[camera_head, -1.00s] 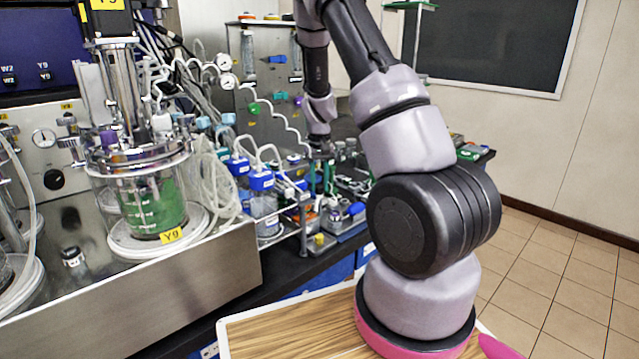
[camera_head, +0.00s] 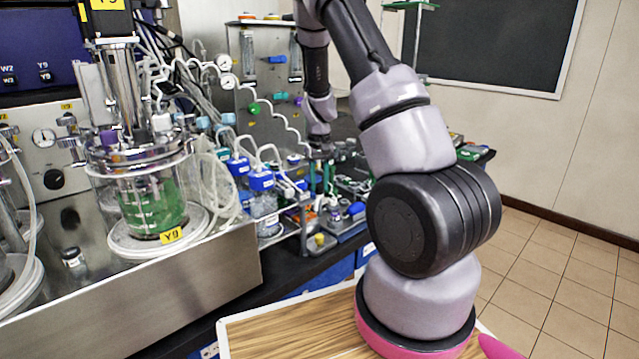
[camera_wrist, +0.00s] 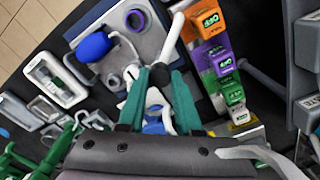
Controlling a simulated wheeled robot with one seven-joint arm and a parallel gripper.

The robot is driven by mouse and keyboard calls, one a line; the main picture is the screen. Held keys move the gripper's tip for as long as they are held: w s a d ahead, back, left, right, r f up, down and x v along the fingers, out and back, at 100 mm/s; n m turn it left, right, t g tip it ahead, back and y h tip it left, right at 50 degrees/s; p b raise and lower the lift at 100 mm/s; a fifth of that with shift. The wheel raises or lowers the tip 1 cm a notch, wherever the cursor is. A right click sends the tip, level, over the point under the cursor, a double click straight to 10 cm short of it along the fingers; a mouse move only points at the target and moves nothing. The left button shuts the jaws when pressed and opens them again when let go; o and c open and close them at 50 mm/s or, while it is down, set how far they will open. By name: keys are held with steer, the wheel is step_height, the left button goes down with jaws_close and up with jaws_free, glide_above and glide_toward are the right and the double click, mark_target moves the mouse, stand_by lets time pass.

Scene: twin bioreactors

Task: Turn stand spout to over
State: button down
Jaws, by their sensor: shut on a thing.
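My gripper (camera_wrist: 160,76) has green fingers whose tips come together in the wrist view, shut on the lower end of a pale, thin spout (camera_wrist: 171,38). The spout runs up from the fingertips to the top of the wrist view, over the right part of a grey stand plate (camera_wrist: 142,45). What lies right between the tips is partly hidden by the fingers. In the head view my gripper (camera_head: 320,178) is small, pointing down among the bench items, and the spout cannot be made out there.
A blue bulb (camera_wrist: 94,46) and a purple ring (camera_wrist: 135,20) lie on or by the plate. A row of coloured labelled blocks (camera_wrist: 222,62) stands close right of the spout. White trays (camera_wrist: 55,78) are at left. A glass bioreactor (camera_head: 150,200) stands left on the bench.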

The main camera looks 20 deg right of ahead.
stand_by(0.7)
steer(key=n, duration=0.5)
steer(key=shift+d+n, duration=0.1)
steer(key=shift+n, duration=2.5)
steer(key=c, duration=0.6)
jaws_free()
steer(key=shift+r, duration=0.15)
step_height(320, 180, up, 11)
steer(key=shift+f, duration=0.2)
